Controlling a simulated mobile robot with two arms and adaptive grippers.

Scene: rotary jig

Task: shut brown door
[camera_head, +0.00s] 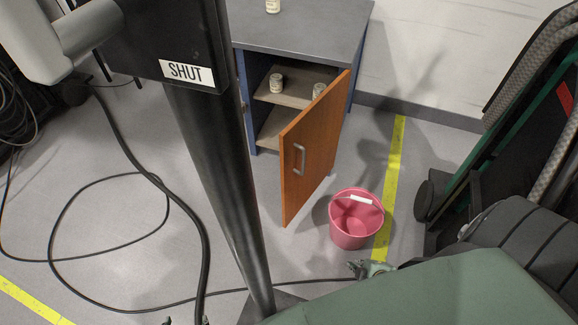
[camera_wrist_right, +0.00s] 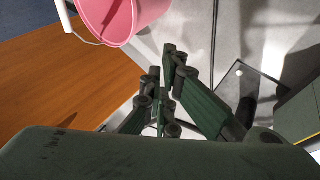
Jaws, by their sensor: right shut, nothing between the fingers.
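The brown door (camera_head: 312,150) of a blue cabinet (camera_head: 243,85) stands wide open, swung out toward me from the cabinet's right side. A grey handle (camera_head: 299,158) is on its face. The orange-brown wood panel (camera_wrist_right: 60,75) at the left of the right wrist view looks like this door. My right gripper (camera_head: 370,268) is low in the head view, in front of the door and bucket, apart from both. It shows in the wrist view (camera_wrist_right: 170,60) with its fingers together and nothing between them. Small dark bits at the bottom edge may be my left gripper (camera_head: 187,321); its state is unclear.
A pink bucket (camera_head: 355,219) stands on the floor just right of the door's free edge. A dark post (camera_head: 215,170) with a box labelled SHUT (camera_head: 186,72) stands left of it. Jars sit on the cabinet shelf (camera_head: 270,98). A black cable (camera_head: 120,135) loops across the floor.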

